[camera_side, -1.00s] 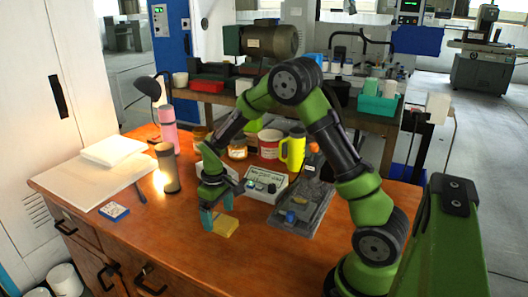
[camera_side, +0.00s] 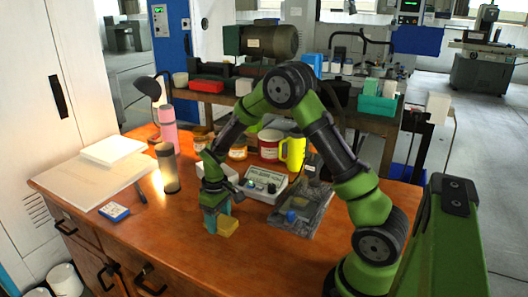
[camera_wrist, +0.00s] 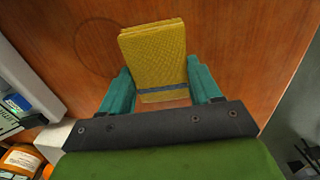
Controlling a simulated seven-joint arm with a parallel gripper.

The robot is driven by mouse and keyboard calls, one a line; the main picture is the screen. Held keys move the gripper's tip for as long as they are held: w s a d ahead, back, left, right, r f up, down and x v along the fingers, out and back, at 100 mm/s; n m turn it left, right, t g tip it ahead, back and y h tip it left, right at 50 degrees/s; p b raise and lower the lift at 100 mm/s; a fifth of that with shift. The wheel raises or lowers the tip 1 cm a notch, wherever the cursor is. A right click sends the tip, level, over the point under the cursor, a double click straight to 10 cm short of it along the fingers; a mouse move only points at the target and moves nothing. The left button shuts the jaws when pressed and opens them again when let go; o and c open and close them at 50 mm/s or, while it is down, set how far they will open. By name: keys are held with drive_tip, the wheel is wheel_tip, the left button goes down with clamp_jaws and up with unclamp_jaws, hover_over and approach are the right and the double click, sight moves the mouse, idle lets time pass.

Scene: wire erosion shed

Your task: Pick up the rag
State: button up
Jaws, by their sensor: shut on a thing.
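The rag (camera_side: 229,228) is a yellow folded, textured cloth at the front middle of the wooden bench. It also shows in the wrist view (camera_wrist: 155,55), between and beyond the teal fingers. My gripper (camera_side: 217,218) points down at the bench and is shut on the rag, one finger at each side of it. In the wrist view my gripper (camera_wrist: 160,84) has part of the rag between its fingers. The rag appears to be at the bench top; I cannot tell whether it is clear of the surface.
A control box (camera_side: 266,184) and a grey fixture plate (camera_side: 303,211) stand right of my gripper. Behind are a red-and-white tin (camera_side: 269,146) and a yellow mug (camera_side: 293,152). The bench front is clear.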

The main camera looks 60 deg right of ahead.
sight(222, 221)
drive_tip(key=shift+r, duration=0.1)
drive_tip(key=shift+r, duration=0.5)
wheel_tip(222, 221, up, 2)
drive_tip(key=shift+r, duration=0.1)
drive_tip(key=shift+s+a+r, duration=0.15)
drive_tip(key=shift+s+r, duration=0.05)
drive_tip(key=shift+s, duration=0.5)
drive_tip(key=s, duration=0.4)
drive_tip(key=s+a, duration=0.1)
drive_tip(key=s, duration=0.4)
drive_tip(key=s+a+r, duration=0.1)
drive_tip(key=s, duration=0.4)
drive_tip(key=shift+s+a+r, duration=0.1)
drive_tip(key=shift+s+a, duration=0.1)
